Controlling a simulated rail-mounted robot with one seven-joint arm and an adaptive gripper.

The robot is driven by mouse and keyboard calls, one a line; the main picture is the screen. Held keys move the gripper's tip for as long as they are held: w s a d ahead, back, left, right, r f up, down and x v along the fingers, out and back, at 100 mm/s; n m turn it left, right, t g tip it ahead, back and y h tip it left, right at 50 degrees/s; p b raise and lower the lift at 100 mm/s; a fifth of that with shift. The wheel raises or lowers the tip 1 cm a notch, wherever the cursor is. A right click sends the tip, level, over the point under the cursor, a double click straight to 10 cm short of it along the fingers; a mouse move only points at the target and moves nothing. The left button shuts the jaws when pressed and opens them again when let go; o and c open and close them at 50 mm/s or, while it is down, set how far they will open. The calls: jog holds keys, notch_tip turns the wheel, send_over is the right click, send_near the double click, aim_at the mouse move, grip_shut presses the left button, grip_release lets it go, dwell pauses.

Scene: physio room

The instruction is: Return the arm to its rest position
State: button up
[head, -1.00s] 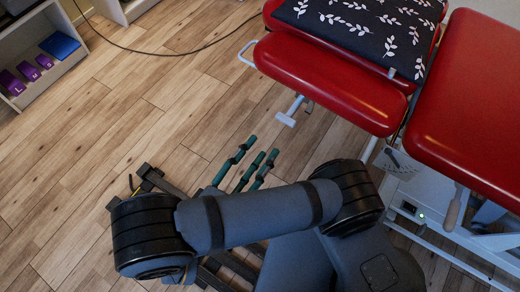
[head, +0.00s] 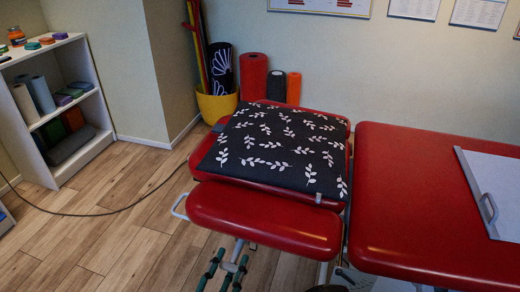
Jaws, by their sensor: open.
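My gripper is not in the head view. Of my arm, at most a small dark edge shows at the bottom, near the treatment table's base, and I cannot tell its pose. The red treatment table (head: 430,225) fills the right side.
A white shelf (head: 42,162) with rolls and small items stands at left. A yellow bin (head: 215,106) and upright rolls (head: 253,77) stand by the wall. Green bars (head: 208,270) show low at the bottom. A cable crosses the wooden floor (head: 110,225). A white board (head: 490,190) lies on the table.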

jog(key=shift+s, duration=0.1)
dwell(0.3)
jog(key=shift+a, duration=0.1)
jog(key=v, duration=1.2)
jog(key=x, duration=1.2)
jog(key=shift+w+d, duration=0.2)
jog(key=shift+s+a+r+n, duration=0.1)
jog(key=shift+a+n, duration=0.1)
jog(key=shift+n, duration=0.5)
jog(key=n, duration=0.3)
jog(key=shift+a+p, duration=0.1)
jog(key=shift+p, duration=0.2)
jog(key=n, duration=0.8)
jog(key=shift+a+f+b, duration=0.1)
jog(key=shift+f+b, duration=0.1)
jog(key=shift+b, duration=0.1)
